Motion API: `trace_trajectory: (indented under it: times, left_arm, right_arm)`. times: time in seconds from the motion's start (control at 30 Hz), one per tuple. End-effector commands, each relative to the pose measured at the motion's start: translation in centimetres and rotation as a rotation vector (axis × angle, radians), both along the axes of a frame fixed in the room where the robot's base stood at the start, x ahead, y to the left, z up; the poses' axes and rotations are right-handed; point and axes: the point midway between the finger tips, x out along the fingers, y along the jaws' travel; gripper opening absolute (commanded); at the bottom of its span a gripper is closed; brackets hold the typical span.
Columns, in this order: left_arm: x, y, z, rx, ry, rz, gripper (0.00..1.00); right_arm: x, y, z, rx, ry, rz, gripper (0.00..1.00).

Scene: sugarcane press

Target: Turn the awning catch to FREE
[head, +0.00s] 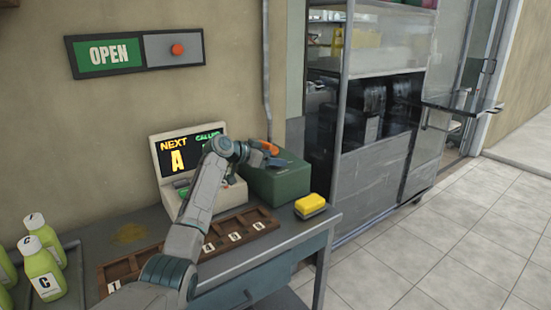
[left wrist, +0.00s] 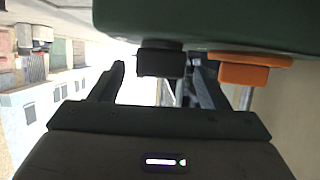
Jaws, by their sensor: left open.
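My left gripper (head: 272,158) is at the top of a green box (head: 280,184) on the bench. An orange piece (head: 266,147) shows beside the gripper in the head view. In the left wrist view the open fingers (left wrist: 158,75) point toward a black block (left wrist: 161,60) on the green box (left wrist: 200,22). The block lies between the fingers in the picture; I cannot tell if they touch it. The orange piece (left wrist: 252,68) is to the right, by the right finger. No FREE marking is readable, so I cannot tell which part is the awning catch. My right gripper is out of view.
A yellow sponge-like block (head: 310,204) lies right of the box. A display unit (head: 187,160) reading NEXT A stands left of it. Green bottles (head: 42,270) stand at left. A grey pipe (head: 266,70) runs down the wall.

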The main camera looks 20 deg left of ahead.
Motion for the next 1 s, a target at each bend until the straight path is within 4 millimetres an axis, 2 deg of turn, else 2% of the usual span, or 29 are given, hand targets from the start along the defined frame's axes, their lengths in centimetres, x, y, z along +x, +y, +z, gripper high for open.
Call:
trace_trajectory:
  times: [0.2,0.5,0.53,0.7,0.77,1.0]
  left_arm:
    - [1.26,-0.99,-0.65,0.000,0.000,0.000,0.69]
    - [1.40,-1.08,-0.75,0.001,-0.001,0.000,0.69]
    - [1.40,-1.08,-0.75,0.001,-0.001,0.000,0.67]
    - [1.40,-1.07,-0.75,0.001,-0.001,0.000,0.34]
    - [1.40,-1.07,-0.75,0.001,-0.001,0.000,0.24]
    - [1.37,-1.09,-0.68,0.000,0.001,0.010,0.24]
  right_arm:
    - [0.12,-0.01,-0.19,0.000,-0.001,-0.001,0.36]
    - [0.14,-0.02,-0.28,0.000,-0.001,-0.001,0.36]
    - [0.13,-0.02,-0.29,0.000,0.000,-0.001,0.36]
    - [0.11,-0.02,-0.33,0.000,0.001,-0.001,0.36]
    - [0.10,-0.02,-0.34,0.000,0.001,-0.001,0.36]
    - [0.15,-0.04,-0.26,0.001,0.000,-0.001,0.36]
